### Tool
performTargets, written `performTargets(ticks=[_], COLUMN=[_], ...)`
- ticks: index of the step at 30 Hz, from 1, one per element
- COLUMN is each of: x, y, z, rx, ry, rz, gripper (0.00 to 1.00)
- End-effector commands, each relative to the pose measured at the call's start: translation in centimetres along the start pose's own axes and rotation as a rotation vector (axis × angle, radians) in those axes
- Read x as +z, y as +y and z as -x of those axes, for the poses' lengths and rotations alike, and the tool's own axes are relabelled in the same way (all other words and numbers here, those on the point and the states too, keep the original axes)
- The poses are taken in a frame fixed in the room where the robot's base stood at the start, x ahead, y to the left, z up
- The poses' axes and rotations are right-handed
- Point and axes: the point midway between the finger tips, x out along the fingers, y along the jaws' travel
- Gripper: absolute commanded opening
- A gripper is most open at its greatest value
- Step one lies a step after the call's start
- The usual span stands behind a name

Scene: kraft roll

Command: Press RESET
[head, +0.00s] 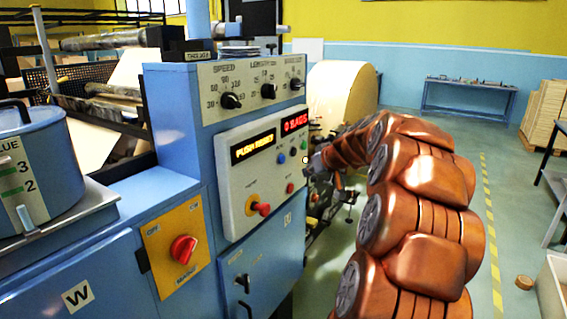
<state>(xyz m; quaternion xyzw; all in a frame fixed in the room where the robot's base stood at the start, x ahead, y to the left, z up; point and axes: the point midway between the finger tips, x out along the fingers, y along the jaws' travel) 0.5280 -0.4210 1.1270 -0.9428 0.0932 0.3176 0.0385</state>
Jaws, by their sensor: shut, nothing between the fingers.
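The light grey control panel (240,183) is on the front of the blue machine. Its left display (253,147) reads "PUSH RESET" in yellow, and its right display (295,121) reads "0 BAGS" in red. A blue button (281,158) is below the displays, with more small buttons to its right. A red button (290,188) is lower, and a red mushroom knob (262,209) is at lower left. The button labels are too small to read. My gripper (308,160) is shut and empty at the panel's right edge. Whether it touches the panel, I cannot tell.
Above are black SPEED and LENGTH knobs (231,101). A red rotary switch (183,249) on a yellow plate is lower left. A blue glue pot (38,170) stands at left. A large paper roll (342,92) is behind my copper arm. Floor at right is mostly open.

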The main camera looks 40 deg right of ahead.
Motion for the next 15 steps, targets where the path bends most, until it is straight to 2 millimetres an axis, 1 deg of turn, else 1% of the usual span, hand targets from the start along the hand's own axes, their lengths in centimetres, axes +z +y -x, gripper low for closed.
performTargets(ticks=[1, 3, 5, 8, 15], x=[0.1, 0.0, -0.1, -0.1, -0.1], y=[1.3, 2.4, 2.9, 3.2, 3.2], z=[0.1, 0.2, 0.2, 0.3, 0.3], rx=[0.018, 0.033, 0.041, 0.046, 0.046], ry=[0.01, 0.021, 0.027, 0.03, 0.03], rz=[-0.004, -0.003, -0.004, -0.003, -0.003], gripper=[0.0, 0.0, 0.0, 0.0, 0.0])
